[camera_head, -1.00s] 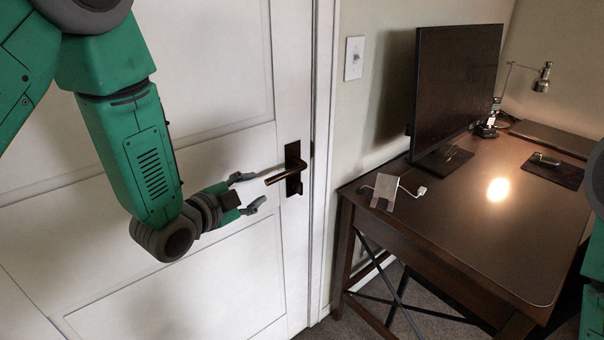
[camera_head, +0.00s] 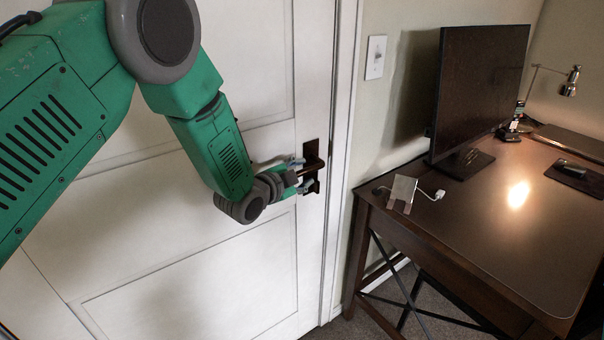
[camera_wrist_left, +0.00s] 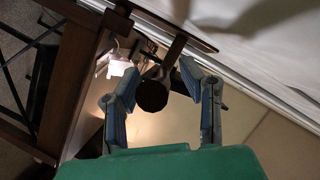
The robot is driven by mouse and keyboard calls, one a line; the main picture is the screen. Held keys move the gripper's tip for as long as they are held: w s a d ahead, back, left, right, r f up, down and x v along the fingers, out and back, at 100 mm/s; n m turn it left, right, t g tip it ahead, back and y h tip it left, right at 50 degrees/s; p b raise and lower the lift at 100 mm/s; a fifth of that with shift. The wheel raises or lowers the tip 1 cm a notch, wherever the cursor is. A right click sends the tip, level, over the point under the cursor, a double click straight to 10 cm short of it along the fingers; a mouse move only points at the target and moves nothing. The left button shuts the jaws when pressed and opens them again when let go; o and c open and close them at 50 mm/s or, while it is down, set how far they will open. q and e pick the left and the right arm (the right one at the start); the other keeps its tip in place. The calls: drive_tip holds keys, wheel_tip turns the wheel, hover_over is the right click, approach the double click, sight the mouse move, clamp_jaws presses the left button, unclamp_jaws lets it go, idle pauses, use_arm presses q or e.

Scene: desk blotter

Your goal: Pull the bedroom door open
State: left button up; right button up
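The white panelled bedroom door (camera_head: 200,270) fills the left of the head view and looks shut in its frame. Its dark lever handle (camera_head: 311,152) sits near the right edge on a dark plate. My left gripper (camera_head: 305,173) is at the lever, its fingers above and below it. In the left wrist view, the two fingers stand apart, with the dark round end of the handle (camera_wrist_left: 152,95) between them. A gap shows on the finger sides, so the gripper is open around the lever. My right gripper is out of view.
A dark wooden desk (camera_head: 470,235) stands right of the door, holding a monitor (camera_head: 482,90), a small stand (camera_head: 402,189) with a white cable, and a lamp (camera_head: 569,82). A light switch (camera_head: 375,57) is on the wall. Carpet shows below the desk.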

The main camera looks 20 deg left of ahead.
use_arm(q)
clamp_jaws()
drive_tip(key=shift+f+b, duration=0.35)
drive_tip(key=shift+b, duration=0.3)
drive_tip(key=shift+w+d+f+n+t+h+b, duration=0.2)
drive_tip(key=shift+f+n+t+h+b, duration=0.35)
drive_tip(key=shift+t+b, duration=1.2)
drive_tip(key=shift+w+d+f+n+t+h+b, duration=0.15)
drive_tip(key=shift+f+n+t+b, duration=0.4)
drive_tip(key=shift+b, duration=2.3)
drive_tip(key=shift+w+d+f+n+t+h+b, duration=0.1)
drive_tip(key=shift+w+f+n+t+h+b, duration=0.15)
drive_tip(key=shift+f+t+b, duration=1.45)
drive_tip(key=shift+r+g+b, duration=0.5)
drive_tip(key=shift+r+b, duration=0.1)
drive_tip(key=shift+r, duration=0.3)
